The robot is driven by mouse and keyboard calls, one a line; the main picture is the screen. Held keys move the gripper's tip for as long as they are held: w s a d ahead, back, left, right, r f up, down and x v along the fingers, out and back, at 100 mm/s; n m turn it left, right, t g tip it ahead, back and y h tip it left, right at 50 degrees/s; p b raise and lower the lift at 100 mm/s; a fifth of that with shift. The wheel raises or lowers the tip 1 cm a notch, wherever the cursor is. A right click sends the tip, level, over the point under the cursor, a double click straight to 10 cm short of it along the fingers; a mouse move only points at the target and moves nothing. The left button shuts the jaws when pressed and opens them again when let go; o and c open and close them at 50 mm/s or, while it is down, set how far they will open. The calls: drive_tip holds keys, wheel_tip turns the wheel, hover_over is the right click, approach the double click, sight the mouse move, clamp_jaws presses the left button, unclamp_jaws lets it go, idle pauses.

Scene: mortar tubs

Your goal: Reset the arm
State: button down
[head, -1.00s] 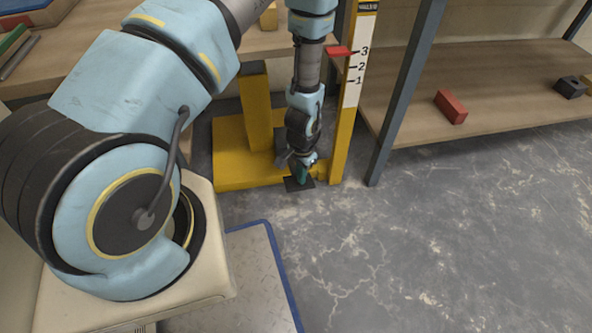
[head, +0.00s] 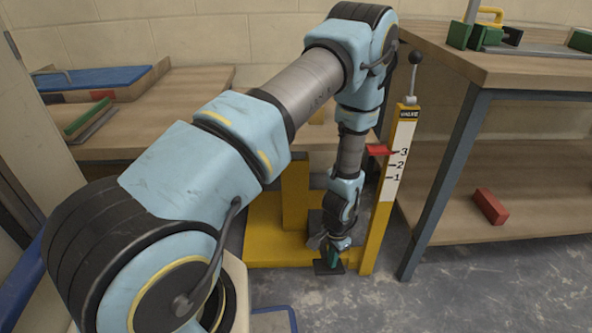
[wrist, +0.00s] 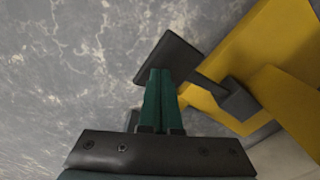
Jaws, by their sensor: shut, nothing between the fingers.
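My gripper (head: 332,256) points down at the end of my arm, low by the floor, beside the yellow valve stand (head: 262,248). Its green fingers are together with nothing between them, as the wrist view (wrist: 160,82) also shows. The fingertips are over or against a dark flat pedal (head: 329,268); I cannot tell whether they touch it. In the wrist view the pedal (wrist: 168,58) joins the yellow stand (wrist: 290,50) by a dark bar. The valve post (head: 388,200) carries a scale, and its red pointer (head: 378,150) is near the 3.
A workbench (head: 530,70) stands at the right, with a red brick (head: 489,206) on its lower shelf. Its grey leg (head: 446,180) is close to the post. Another wooden bench (head: 180,84) is at the left. Grey floor (head: 350,312) is open in front.

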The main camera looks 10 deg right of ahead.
drive_tip(key=w+a+r+n, duration=0.3)
drive_tip(key=w+a+r, duration=0.15)
drive_tip(key=r, duration=0.55)
drive_tip(key=w+a+r+n, duration=0.2)
drive_tip(key=w+a+r, duration=0.25)
drive_tip(key=r, duration=0.45)
drive_tip(key=s+a+r+n+t, duration=0.1)
drive_tip(key=s+a+r+n, duration=0.3)
drive_tip(key=a+r, duration=0.5)
drive_tip(key=s+a+r+n+t, duration=0.1)
drive_tip(key=s+a+r+n, duration=0.2)
drive_tip(key=a+r, duration=0.6)
wheel_tip(320, 180, up, 29)
drive_tip(key=d+p, duration=0.1)
drive_tip(key=p, duration=2.8)
drive_tip(key=shift+d, duration=0.1)
